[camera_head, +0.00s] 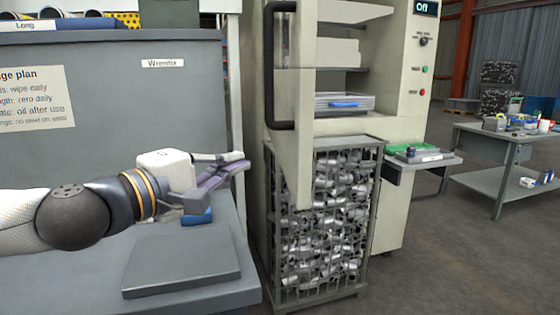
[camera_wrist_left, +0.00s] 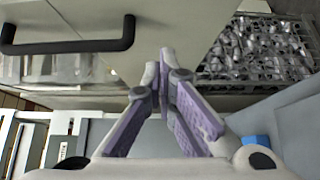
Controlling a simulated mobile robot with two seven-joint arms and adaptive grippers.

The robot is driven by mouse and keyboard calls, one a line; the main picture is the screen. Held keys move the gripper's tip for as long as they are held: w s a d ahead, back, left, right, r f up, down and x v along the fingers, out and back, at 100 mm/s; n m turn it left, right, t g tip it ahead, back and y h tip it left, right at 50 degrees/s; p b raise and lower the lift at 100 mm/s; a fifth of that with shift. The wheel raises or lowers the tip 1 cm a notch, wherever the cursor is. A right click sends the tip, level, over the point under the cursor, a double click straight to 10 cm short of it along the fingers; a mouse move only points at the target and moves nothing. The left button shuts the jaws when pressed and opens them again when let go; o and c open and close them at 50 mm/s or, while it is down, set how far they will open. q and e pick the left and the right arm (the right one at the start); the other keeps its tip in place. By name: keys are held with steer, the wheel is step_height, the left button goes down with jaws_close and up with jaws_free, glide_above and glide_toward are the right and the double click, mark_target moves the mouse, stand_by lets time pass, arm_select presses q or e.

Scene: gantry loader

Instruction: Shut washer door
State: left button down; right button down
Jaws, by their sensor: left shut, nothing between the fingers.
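The cream washer (camera_head: 395,150) stands at the centre with its chamber uncovered. Its cream door (camera_head: 305,160) is open and stands out from the left side of the opening, seen at a steep angle. The black door handle (camera_head: 284,122) is on the door's left face; it also shows in the left wrist view (camera_wrist_left: 75,45). My left gripper (camera_head: 241,161) is shut and empty, left of the door's lower part and below the handle. In the left wrist view the fingertips (camera_wrist_left: 169,60) overlap the door panel (camera_wrist_left: 165,25); I cannot tell whether they touch it.
A wire cage (camera_head: 322,143) full of metal parts stands below the open chamber. A grey bench (camera_head: 240,290) with a flat slab (camera_head: 180,265) and a blue block (camera_head: 197,218) lies under my left arm. A side shelf (camera_head: 425,162) and another table (camera_head: 500,143) are on the right.

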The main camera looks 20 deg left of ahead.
mark_target(293, 148)
arm_select(q)
steer(key=shift+w+d+b, duration=0.2)
steer(key=shift+w+d, duration=1.2)
steer(key=shift+w, duration=0.25)
steer(key=shift+w+d+b, duration=0.2)
steer(key=shift+w+d, duration=1.15)
steer(key=shift+w, duration=0.25)
